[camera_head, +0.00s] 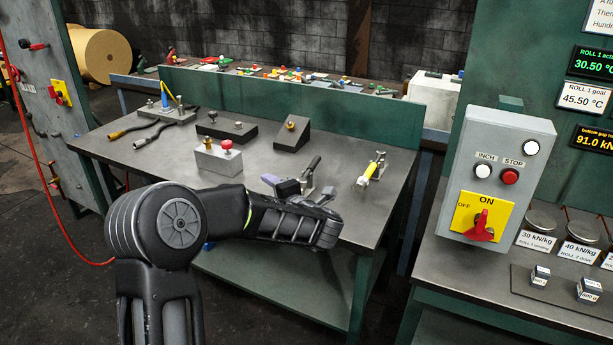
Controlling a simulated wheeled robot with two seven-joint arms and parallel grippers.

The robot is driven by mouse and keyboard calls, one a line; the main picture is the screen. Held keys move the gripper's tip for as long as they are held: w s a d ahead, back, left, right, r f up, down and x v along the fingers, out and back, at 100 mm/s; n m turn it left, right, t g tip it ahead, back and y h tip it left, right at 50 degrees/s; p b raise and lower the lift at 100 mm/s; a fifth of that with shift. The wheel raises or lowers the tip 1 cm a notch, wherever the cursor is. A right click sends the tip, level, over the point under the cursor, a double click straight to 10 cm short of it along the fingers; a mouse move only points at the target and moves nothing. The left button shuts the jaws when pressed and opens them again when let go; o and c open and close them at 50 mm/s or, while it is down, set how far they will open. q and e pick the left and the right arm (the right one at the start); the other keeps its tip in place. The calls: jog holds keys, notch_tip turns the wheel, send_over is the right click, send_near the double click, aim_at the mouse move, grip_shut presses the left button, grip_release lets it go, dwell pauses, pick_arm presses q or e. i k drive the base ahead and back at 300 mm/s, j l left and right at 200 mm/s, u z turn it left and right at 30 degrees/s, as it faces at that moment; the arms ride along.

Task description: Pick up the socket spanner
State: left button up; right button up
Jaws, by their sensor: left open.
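My left gripper (308,191) is open and reaches over the front of the steel workbench (240,165). A dark-handled tool (311,168) stands tilted in a small holder just behind its fingertips; the gripper partly hides its lower end. I cannot tell whether they touch. A yellow-handled tool (371,171) leans in another holder to the right, apart from the gripper. I cannot tell for certain which of these two is the socket spanner. My right gripper is not in view.
A grey block with a red knob (218,158), a black block (227,130) and a black wedge (290,134) stand behind and left. A green panel (300,98) backs the bench. A control box (497,176) stands at the right.

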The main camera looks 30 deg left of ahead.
aim_at(303, 180)
jog(key=i, duration=0.95)
